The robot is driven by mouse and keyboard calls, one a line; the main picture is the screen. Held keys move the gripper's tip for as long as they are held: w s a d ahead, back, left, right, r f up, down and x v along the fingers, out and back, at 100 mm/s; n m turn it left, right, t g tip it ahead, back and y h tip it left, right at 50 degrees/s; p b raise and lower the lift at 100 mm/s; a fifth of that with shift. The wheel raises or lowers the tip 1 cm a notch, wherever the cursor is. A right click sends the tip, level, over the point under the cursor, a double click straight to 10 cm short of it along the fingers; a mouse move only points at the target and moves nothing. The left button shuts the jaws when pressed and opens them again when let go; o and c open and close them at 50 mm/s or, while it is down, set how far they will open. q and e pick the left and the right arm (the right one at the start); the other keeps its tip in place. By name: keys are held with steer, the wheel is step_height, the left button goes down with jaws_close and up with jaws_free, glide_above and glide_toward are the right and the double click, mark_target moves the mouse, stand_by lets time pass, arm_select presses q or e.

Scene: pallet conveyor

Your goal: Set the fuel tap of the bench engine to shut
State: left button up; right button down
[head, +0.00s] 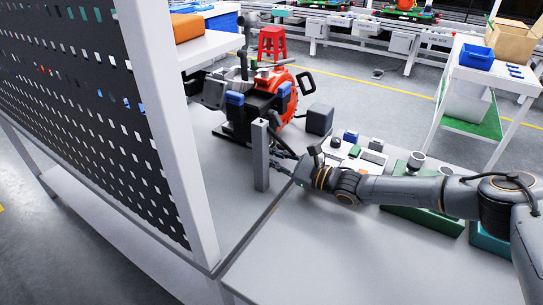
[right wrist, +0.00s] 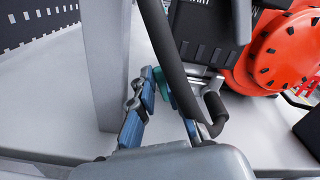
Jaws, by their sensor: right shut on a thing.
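The bench engine (head: 262,98), black with a red round housing, stands on the grey bench; its black body and red housing (right wrist: 280,50) also show in the right wrist view. My right gripper (head: 284,158) reaches in from the right, beside a grey upright post. In the right wrist view its blue-padded fingers (right wrist: 165,100) are shut on a small teal piece (right wrist: 164,88), mostly hidden. I cannot tell whether this piece is the fuel tap's handle, nor read the tap's setting. A dark bar crosses in front of the fingers. My left gripper is not in view.
The grey post (head: 260,156) stands close left of my right gripper. A perforated panel (head: 85,110) with a white frame borders the left. A dark block (head: 319,119) and a white board (head: 360,156) with small parts lie to the right. The front bench is clear.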

steer(key=shift+n, duration=0.4)
steer(key=c, duration=1.6)
jaws_free()
steer(key=shift+s+d+f, duration=0.1)
steer(key=v, duration=1.1)
steer(key=shift+s+d, duration=0.25)
steer(key=shift+d, duration=0.05)
